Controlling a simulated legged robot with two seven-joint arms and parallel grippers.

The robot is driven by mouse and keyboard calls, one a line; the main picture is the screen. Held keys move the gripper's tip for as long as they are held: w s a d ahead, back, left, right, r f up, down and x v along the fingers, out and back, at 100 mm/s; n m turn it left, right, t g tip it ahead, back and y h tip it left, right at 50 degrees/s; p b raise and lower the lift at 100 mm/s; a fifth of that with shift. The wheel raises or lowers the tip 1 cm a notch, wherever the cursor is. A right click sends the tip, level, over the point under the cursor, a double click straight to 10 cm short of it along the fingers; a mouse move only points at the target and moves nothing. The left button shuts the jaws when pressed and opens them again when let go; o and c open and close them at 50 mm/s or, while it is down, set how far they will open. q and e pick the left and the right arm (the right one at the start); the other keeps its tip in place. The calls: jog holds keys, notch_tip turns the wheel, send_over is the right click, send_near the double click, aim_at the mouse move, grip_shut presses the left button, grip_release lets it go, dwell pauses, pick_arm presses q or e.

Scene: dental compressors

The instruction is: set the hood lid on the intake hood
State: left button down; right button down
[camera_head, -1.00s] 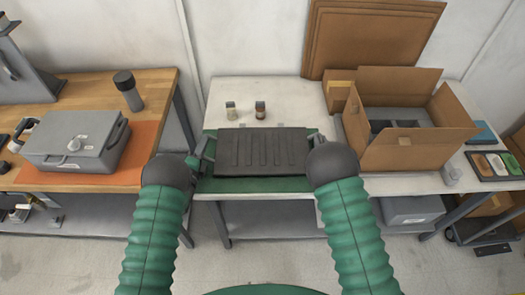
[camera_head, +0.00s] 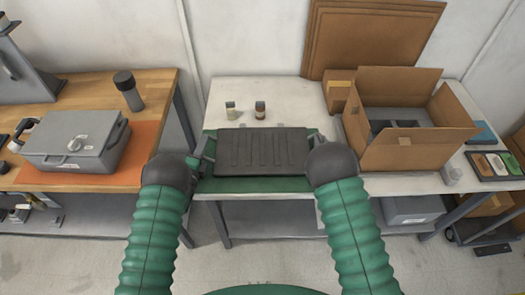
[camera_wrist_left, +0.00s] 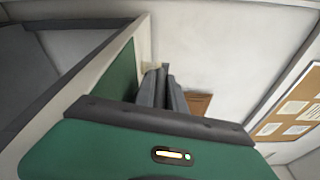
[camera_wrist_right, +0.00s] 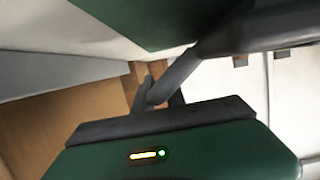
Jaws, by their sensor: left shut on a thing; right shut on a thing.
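The hood lid appears to be the dark ribbed slab (camera_head: 262,151) over the green mat (camera_head: 258,185) on the white table. It lies level or nearly so between my grippers. My left gripper (camera_head: 204,158) is shut on its left side, and my right gripper (camera_head: 316,140) on its right side. The left wrist view shows the left fingers (camera_wrist_left: 162,88) close together. The right wrist view shows the right fingers (camera_wrist_right: 160,95) at a dark grey bar (camera_wrist_right: 255,32). I cannot make out the intake hood apart from the slab, or whether the slab touches anything below.
An open cardboard box (camera_head: 400,153) stands close on the right. A grey case (camera_head: 75,142) sits on an orange mat on the wooden bench to the left. The white table behind the jars is clear.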

pick_arm(q)
jog(key=shift+f, duration=0.1)
